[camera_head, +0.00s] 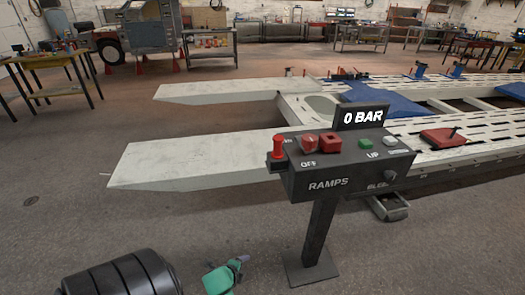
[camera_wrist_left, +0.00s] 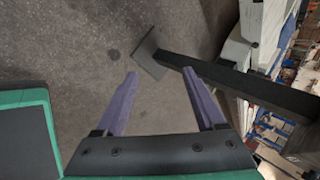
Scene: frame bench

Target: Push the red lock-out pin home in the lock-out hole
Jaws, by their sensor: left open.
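The red lock-out pin (camera_head: 278,146) stands upright at the left end of the dark control box (camera_head: 345,178) marked RAMPS. Its lower end meets a small dark bracket; the lock-out hole itself is hidden, and I cannot tell how deep the pin sits. My left gripper (camera_head: 242,264) is low at the bottom of the head view, below and left of the box, apart from the pin. In the left wrist view its purple fingers (camera_wrist_left: 160,73) are spread with nothing between them. The pin is not in the left wrist view. My right gripper is not in view.
The box stands on a dark post (camera_head: 320,232), which also shows in the left wrist view (camera_wrist_left: 240,87). Red, green and grey buttons and a "0 BAR" display (camera_head: 362,117) are on the box. A pale ramp (camera_head: 190,158) lies behind it.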

